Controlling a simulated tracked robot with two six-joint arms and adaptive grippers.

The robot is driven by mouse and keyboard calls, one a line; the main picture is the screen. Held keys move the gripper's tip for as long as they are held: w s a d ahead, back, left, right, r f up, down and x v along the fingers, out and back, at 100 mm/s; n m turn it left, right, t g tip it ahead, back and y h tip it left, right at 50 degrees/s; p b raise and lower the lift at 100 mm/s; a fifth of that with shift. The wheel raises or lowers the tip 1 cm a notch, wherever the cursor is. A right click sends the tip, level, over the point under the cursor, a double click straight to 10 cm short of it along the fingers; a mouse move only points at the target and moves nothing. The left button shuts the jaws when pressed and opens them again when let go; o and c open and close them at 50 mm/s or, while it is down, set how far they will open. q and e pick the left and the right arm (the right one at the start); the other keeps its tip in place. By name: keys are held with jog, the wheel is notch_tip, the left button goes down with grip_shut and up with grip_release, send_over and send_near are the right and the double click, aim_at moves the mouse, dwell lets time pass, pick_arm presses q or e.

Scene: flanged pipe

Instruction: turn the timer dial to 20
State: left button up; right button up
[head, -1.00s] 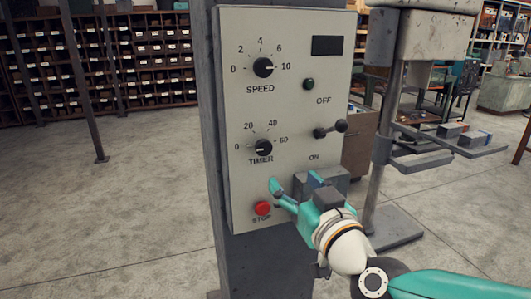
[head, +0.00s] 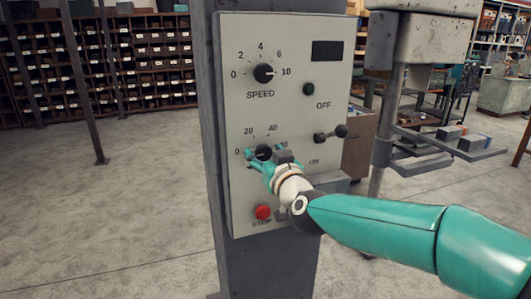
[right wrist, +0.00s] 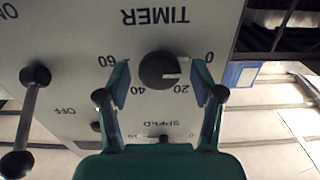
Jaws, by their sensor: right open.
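The timer dial (head: 263,152) is a black knob low on the grey control panel (head: 240,110), with marks 0, 20, 40 and 60. In the right wrist view, which is upside down, the dial (right wrist: 158,70) shows a white pointer line directed between 0 and 20, nearer neither clearly. My right gripper (head: 266,158) is open at the dial. In the right wrist view, the fingers of my right gripper (right wrist: 160,80) stand on either side of the dial with gaps visible. My left gripper is not in view.
The speed dial (head: 264,73) sits above. The ON/OFF lever (head: 330,134) projects on the right of the panel, and the red stop button (head: 262,212) is below my gripper. A drill-press-like machine (head: 400,120) stands to the right. Open floor lies left.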

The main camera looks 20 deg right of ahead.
jog(key=shift+w, duration=0.1)
jog(key=c, duration=1.1)
jog(key=shift+m, duration=0.3)
jog(key=shift+f+m+b, duration=0.1)
jog(key=shift+m+b, duration=0.7)
jog(key=m+b, duration=0.2)
jog(key=m, duration=0.1)
jog(key=shift+d, duration=0.1)
jog(key=m+b, duration=0.1)
jog(key=m, duration=0.2)
jog(key=shift+f+m, duration=0.1)
jog(key=shift+m, duration=0.3)
jog(key=shift+d+m+b, duration=0.1)
jog(key=shift+m+b, duration=0.6)
jog(key=shift+m, duration=0.7)
